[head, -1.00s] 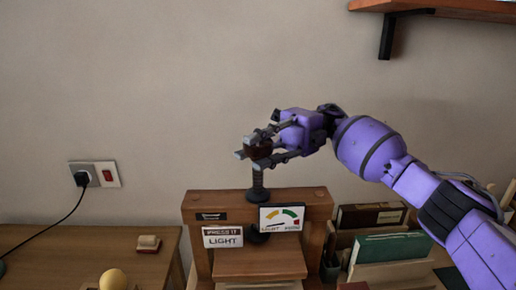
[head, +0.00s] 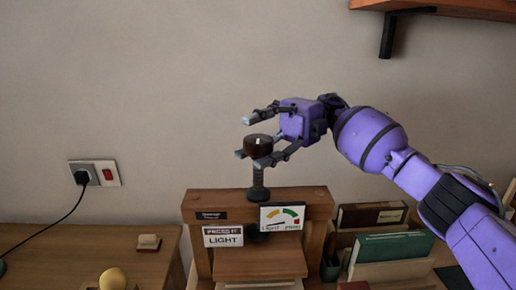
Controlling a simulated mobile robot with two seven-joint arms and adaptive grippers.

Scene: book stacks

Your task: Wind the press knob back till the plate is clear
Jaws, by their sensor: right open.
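The press knob (head: 258,146) is a dark brown round knob with a pale mark on top. It sits on an upright threaded screw (head: 258,178) above the wooden press frame (head: 310,210). My right gripper (head: 246,137) is open around the knob, one finger above and behind it, the other in front and below. A wooden board (head: 260,263), perhaps the plate, lies under the crossbeam. Its contact with what is below cannot be told. A gauge (head: 282,217) has its needle toward the left. My left gripper is not in view.
A sign reading LIGHT (head: 223,236) hangs on the press front. Books (head: 395,247) stand to its right. A left table (head: 60,240) holds a small block (head: 148,242) and a yellow ball (head: 113,279). A shelf (head: 450,8) juts out upper right.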

